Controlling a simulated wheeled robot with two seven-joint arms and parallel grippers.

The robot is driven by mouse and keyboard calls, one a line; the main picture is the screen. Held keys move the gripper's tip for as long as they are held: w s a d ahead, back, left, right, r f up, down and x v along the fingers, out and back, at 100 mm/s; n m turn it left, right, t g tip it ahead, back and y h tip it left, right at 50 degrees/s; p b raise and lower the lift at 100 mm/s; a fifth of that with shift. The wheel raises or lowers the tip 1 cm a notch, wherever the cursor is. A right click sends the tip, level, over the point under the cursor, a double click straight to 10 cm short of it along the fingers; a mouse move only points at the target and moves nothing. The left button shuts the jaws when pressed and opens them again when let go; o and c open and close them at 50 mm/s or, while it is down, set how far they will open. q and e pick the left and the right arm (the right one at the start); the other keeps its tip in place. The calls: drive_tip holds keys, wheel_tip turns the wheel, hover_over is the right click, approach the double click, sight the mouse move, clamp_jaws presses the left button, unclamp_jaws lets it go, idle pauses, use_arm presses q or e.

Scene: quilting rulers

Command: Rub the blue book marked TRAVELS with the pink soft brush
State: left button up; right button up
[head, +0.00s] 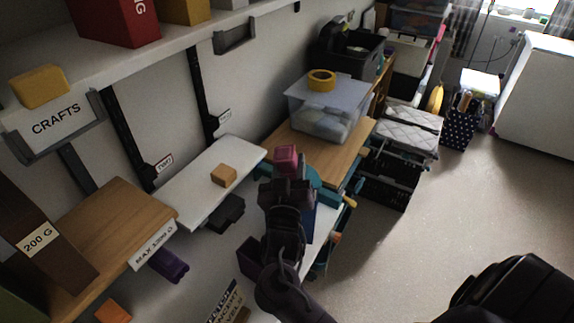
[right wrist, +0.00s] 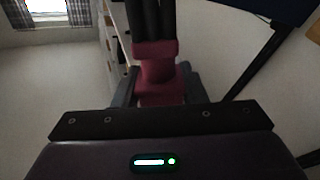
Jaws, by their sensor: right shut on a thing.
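My right gripper (head: 285,178) is shut on the pink soft brush (head: 286,155), held up over the front edge of the shelf boards. The brush also shows dark pink between the fingers in the right wrist view (right wrist: 157,72), with dark strips reaching past it. A dark blue surface (head: 308,224) shows partly behind my right wrist in the head view. It may be the blue book, but no TRAVELS marking is readable on it. My left gripper is not in view.
A white board (head: 190,187) carries a tan block (head: 223,175). A wooden board (head: 360,152) holds a clear bin (head: 327,115) with yellow tape (head: 321,77) on its lid. A teal object (head: 328,197) sits just right of my gripper. Open floor (head: 400,250) lies to the right.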

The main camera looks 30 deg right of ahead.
drive_tip(key=shift+s+d+f, duration=0.2)
drive_tip(key=shift+s+d, duration=0.55)
drive_tip(key=shift+d, duration=0.15)
drive_tip(key=shift+w+a, duration=0.8)
drive_tip(key=shift+a, duration=0.25)
drive_tip(key=shift+w+a+r, duration=0.15)
drive_tip(key=shift+w+a, duration=0.6)
drive_tip(key=shift+a, duration=0.2)
